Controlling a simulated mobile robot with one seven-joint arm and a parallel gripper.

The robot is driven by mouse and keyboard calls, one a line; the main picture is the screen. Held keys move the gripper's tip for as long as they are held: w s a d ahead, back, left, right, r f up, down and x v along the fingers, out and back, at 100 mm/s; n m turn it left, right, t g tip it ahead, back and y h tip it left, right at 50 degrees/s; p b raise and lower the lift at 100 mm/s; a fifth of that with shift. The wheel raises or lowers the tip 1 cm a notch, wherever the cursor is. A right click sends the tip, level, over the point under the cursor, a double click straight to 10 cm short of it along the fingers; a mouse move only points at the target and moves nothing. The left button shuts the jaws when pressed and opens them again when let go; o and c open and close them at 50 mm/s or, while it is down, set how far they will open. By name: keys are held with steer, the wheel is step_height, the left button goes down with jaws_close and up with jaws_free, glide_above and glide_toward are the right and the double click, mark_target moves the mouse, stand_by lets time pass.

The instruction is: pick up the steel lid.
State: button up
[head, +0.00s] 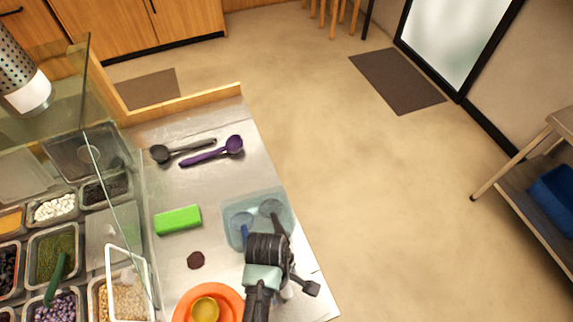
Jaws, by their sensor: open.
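Several flat grey metal covers lie over bins behind the glass at the left. One steel lid (112,236) lies flat beside the green bean bin, partly behind the glass edge. Another grey cover (78,156) is farther back, with a dark handle or ladle on it. I cannot tell which of these is the task's lid. My gripper (300,287) is open and apart from the covers, over the right part of the metal counter near a pale blue tray (233,236). My wrist hides part of the tray, and the fingers are small and partly hidden.
A green block (178,220), a dark round piece (196,260), a purple ladle (215,152) and a black ladle (180,150) lie on the counter. An orange plate (185,301) holds a yellow bowl (205,310). The upright glass (118,210) stands between counter and bins.

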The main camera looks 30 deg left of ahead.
mark_target(286, 292)
steer(key=shift+d+f+p, duration=0.2)
steer(key=shift+d+f, duration=0.05)
steer(key=shift+f, duration=0.9)
steer(key=shift+d+f+p, duration=0.2)
steer(key=shift+d+f, duration=0.05)
steer(key=shift+f, duration=0.9)
steer(key=shift+w, duration=0.1)
jaws_close()
